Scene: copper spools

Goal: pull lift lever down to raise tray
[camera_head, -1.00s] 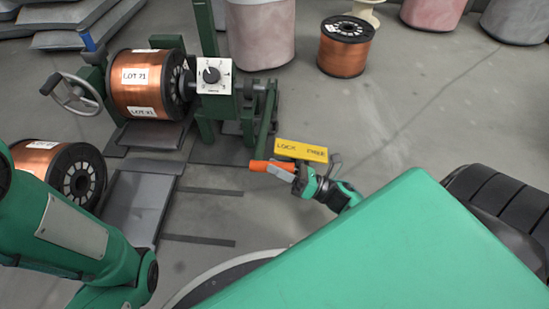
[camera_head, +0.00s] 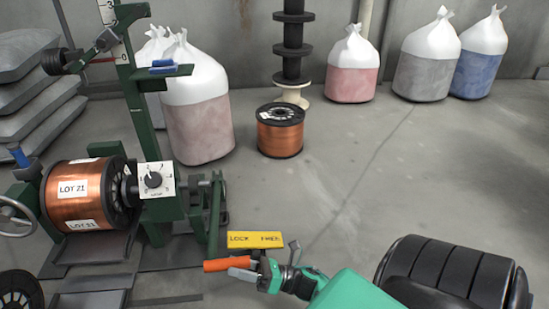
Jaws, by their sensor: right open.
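A lever with an orange handle (camera_head: 229,264) sticks out low at the front of the green machine (camera_head: 160,207), beside a yellow plate reading LOCK and FREE (camera_head: 254,239). My right gripper (camera_head: 267,262) is open at the right end of this handle. One grey finger lies along the handle's lower side and the other stands up to the right. I cannot tell whether they touch it. A dark tray (camera_head: 95,247) lies low under the copper spool marked LOT 21 (camera_head: 88,196). My left gripper is out of view.
A dial box (camera_head: 154,181) sits on the machine above the lever. A loose copper spool (camera_head: 280,131) stands on the floor behind. White-topped sacks (camera_head: 350,70) line the wall.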

